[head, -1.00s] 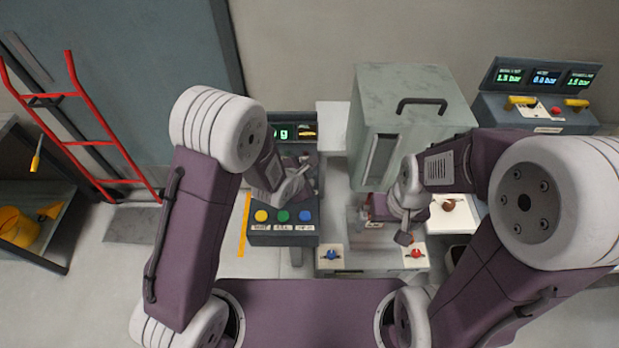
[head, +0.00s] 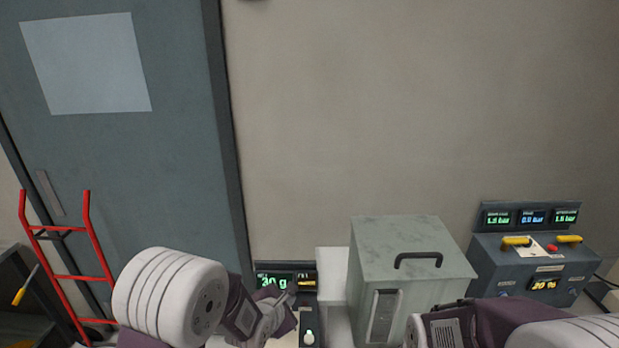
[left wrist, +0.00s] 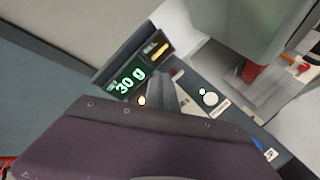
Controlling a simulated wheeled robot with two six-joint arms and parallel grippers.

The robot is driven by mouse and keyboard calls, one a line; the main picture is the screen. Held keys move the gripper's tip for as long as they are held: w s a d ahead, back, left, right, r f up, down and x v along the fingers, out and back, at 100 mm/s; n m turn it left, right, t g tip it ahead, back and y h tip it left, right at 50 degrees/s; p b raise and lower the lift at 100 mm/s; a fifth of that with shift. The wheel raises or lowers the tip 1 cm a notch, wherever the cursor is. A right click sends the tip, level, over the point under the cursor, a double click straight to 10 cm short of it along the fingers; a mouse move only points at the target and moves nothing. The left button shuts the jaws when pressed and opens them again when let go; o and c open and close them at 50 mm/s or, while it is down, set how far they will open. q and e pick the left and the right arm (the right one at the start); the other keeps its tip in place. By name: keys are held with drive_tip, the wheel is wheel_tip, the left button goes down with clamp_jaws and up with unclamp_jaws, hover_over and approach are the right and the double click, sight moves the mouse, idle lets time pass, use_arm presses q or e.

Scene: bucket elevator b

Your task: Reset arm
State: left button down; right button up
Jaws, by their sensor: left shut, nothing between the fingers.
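My left gripper (head: 284,301) is at the bottom of the head view, over a small dark console (head: 257,283) with a green display reading 30 g. In the left wrist view its grey fingers (left wrist: 166,84) are together and empty, just in front of that console (left wrist: 241,122). My right arm (head: 470,328) enters at the lower right of the head view. Its gripper is below the picture's edge.
A grey-green box (head: 448,262) with a black handle stands right of the console. A control panel (head: 520,275) with yellow levers and displays stands further right. A red hand truck (head: 67,276) leans by the blue-grey door (head: 175,170) at left.

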use_arm(q)
drive_tip(key=s+a+r+m+g+y+b, duration=0.1)
drive_tip(key=s+a+m+g+y+b, duration=0.1)
drive_tip(key=s+a+m, duration=0.7)
drive_tip(key=s+a+f+m+g, duration=0.1)
drive_tip(key=s+f+m+g, duration=0.1)
drive_tip(key=s+m, duration=0.5)
drive_tip(key=s+a+f+m+g, duration=0.2)
drive_tip(key=s+m+g, duration=0.3)
drive_tip(key=s+m, duration=0.1)
drive_tip(key=shift+s+a+f+m+y, duration=0.3)
drive_tip(key=shift+s+m+y, duration=0.1)
drive_tip(key=shift+m, duration=0.3)
use_arm(e)
wheel_tip(320, 180, down, 2)
drive_tip(key=shift+a+f, duration=0.1)
drive_tip(key=shift+f, duration=0.1)
